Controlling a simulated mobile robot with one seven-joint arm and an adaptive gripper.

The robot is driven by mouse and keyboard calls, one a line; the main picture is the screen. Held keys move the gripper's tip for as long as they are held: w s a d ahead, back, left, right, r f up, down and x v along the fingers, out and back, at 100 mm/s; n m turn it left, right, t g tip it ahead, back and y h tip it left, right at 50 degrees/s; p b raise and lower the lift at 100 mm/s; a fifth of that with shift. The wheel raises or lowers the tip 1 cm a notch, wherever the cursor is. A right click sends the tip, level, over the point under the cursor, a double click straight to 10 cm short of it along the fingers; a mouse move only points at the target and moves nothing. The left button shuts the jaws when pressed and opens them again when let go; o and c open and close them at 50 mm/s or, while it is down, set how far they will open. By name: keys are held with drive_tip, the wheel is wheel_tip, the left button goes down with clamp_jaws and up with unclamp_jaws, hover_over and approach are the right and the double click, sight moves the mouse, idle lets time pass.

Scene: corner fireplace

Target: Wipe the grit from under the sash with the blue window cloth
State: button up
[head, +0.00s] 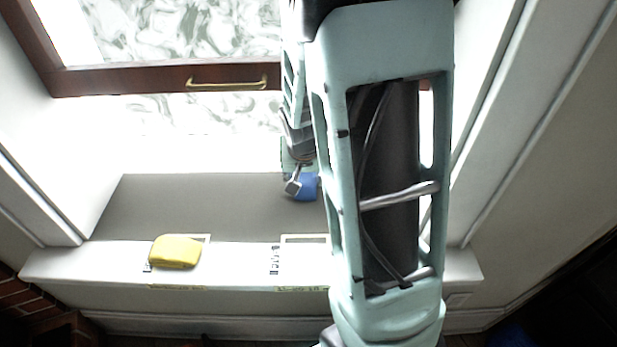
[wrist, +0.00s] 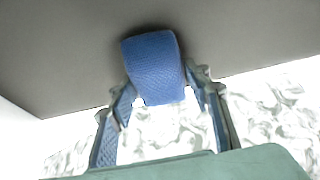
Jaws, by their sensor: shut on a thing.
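The blue window cloth (head: 307,187) is a small padded block in the head view, over the dark grey strip (head: 200,203) of the sill. My gripper (head: 300,180) is shut on it, partly hidden by my arm. In the wrist view the cloth (wrist: 152,65) sits between the two fingertips of my gripper (wrist: 160,82), against the grey surface. I cannot tell whether it touches that surface. The brown sash (head: 130,80) with its brass handle (head: 226,84) is raised, with a bright gap below it. No grit can be made out.
A yellow cloth or sponge (head: 175,252) lies on the white front ledge (head: 105,262), over a marked outline. A second outlined spot (head: 300,240) beside my arm looks empty. White window jambs (head: 60,165) close in both sides. Brick (head: 25,315) shows at lower left.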

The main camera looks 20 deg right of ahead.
drive_tip(key=shift+r+p, duration=2.3)
drive_tip(key=shift+r, duration=0.75)
drive_tip(key=shift+r+p, duration=1.2)
drive_tip(key=shift+r, duration=0.35)
drive_tip(key=shift+w, duration=0.1)
drive_tip(key=shift+w+d, duration=0.1)
